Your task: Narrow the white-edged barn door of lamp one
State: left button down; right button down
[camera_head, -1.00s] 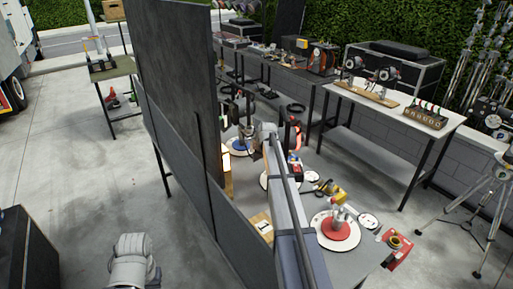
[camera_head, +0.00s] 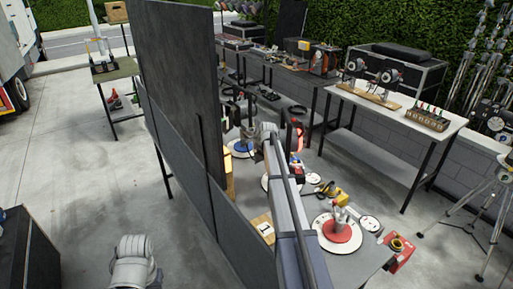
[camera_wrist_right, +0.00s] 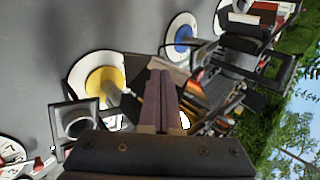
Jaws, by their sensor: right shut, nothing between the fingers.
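My right arm reaches up the middle of the head view, and its gripper (camera_head: 251,135) is at its far end near the dark panel. In the right wrist view the dark fingers (camera_wrist_right: 160,78) are shut and empty. Beyond them stand a yellow-topped round base (camera_wrist_right: 104,90) with a post and a blue-topped base (camera_wrist_right: 183,40). A dark square frame around a round opening (camera_wrist_right: 77,122) is left of the fingers. A red-topped base with a small grey stand (camera_head: 337,232) is nearer in the head view. I cannot make out the white-edged barn door or tell which lamp is one.
A tall dark panel (camera_head: 180,85) stands left of my right arm. A small card on wood (camera_head: 262,226) lies beside the arm. A red case with a yellow item (camera_head: 399,250) is at the table's right corner. A white side table (camera_head: 395,105) stands at right.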

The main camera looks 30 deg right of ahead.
jog(key=shift+w+d, duration=0.4)
jog(key=shift+w, duration=0.25)
jog(key=shift+a, duration=0.1)
jog(key=shift+w+a, duration=0.2)
jog(key=shift+a, duration=0.2)
jog(key=p+v, duration=0.6)
jog(key=v, duration=0.2)
dwell(0.6)
dwell(0.5)
